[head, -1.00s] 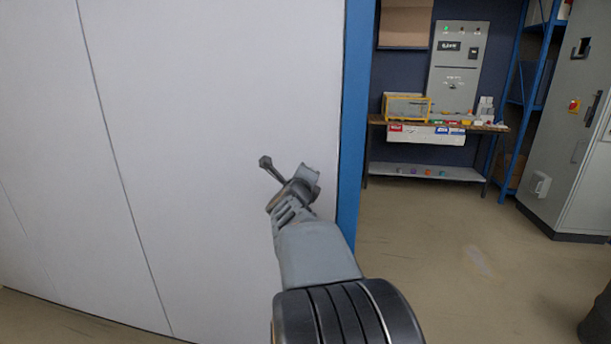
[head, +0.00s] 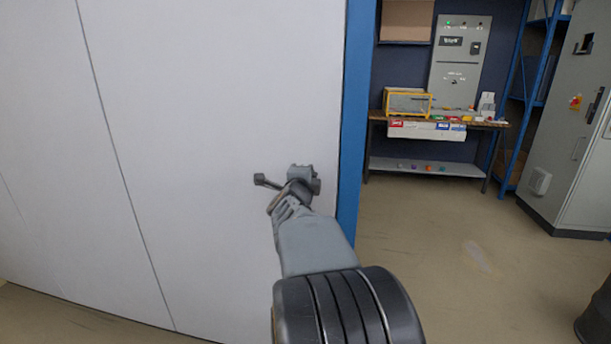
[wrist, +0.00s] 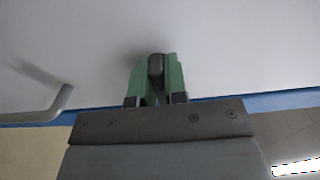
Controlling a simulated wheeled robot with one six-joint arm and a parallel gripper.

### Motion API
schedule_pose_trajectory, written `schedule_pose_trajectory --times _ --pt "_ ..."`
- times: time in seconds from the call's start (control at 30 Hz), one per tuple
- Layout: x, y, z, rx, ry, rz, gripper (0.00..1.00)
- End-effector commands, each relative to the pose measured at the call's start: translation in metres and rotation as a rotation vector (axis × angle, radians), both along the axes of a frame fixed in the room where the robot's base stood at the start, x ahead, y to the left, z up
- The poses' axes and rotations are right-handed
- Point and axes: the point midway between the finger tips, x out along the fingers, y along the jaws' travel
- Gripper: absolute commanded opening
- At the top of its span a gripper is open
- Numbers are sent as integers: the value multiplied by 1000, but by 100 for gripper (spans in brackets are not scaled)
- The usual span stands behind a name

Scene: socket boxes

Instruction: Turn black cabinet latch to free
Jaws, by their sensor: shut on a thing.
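The black cabinet latch (wrist: 156,67) shows in the wrist view as a dark, narrow piece between the green fingertips of my gripper (wrist: 156,80). The fingers are shut on it, against the white cabinet front. Its base and exact angle are partly hidden by the fingers. In the head view my gripper (head: 303,178) is at the white cabinet door (head: 220,110), near its right edge. There the latch is hidden by my gripper and wrist.
A grey bent handle (wrist: 60,103) stands out from the white front at left in the wrist view. A blue post (head: 355,120) borders the door. A workbench (head: 440,125) and a grey cabinet (head: 572,130) stand back right, with open floor before them.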

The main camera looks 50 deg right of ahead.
Motion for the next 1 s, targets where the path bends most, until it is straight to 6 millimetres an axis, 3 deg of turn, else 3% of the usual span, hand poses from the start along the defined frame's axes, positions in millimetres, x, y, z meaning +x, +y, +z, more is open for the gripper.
schedule_pose_trajectory --times 0.37,0.4,0.63,1.0 --pt "0 0 0 -5 6 0 0" --pt "0 0 0 -5 6 0 17" --pt "0 0 0 -3 5 0 38" --pt "-5 8 1 -3 3 1 38"
